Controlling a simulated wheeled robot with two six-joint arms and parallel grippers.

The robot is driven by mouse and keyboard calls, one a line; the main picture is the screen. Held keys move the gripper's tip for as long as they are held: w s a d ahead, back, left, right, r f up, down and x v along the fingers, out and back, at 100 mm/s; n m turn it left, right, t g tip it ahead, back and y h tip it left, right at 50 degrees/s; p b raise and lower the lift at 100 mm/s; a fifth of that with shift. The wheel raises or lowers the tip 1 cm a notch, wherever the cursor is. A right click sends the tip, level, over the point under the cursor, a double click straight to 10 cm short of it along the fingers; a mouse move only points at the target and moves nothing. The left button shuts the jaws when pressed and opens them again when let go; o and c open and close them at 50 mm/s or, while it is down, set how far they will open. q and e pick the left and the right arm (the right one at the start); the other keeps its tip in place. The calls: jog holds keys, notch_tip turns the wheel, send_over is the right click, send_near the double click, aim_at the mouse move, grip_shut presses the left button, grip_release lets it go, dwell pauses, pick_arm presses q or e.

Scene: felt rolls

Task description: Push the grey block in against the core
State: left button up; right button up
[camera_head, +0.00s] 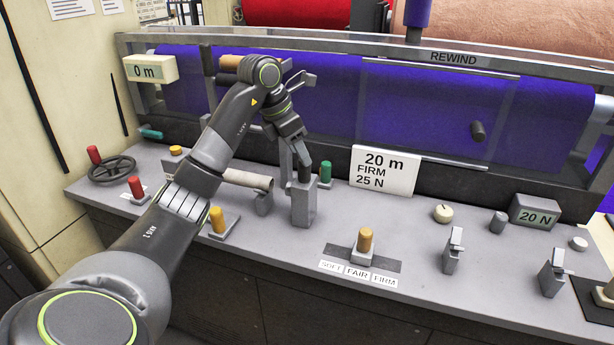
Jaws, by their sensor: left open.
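The grey block (303,206) stands upright on the grey bench top, with a narrower upper part. The core (247,180), a pale tube, lies to its left with its right end by a small grey support (264,204). A gap shows between this end and the block. My left gripper (295,168) points down at the top of the grey block, open, with its fingers about the block's upper part. I cannot tell whether they touch it. My right gripper is not in view.
A green knob (325,172) stands close behind the block and a yellow knob (217,219) left of it. Bench just right of the block is clear.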

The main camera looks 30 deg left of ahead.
aim_at(300, 190)
pick_arm(q)
jog(key=p+x, duration=0.1)
jog(key=x, duration=0.3)
jog(key=shift+w+d+f, duration=0.1)
jog(key=shift+w+f, duration=0.1)
jog(key=shift+f, duration=0.1)
jog(key=shift+w+d+f, duration=0.1)
jog(key=shift+w+f, duration=0.15)
jog(key=shift+f, duration=0.45)
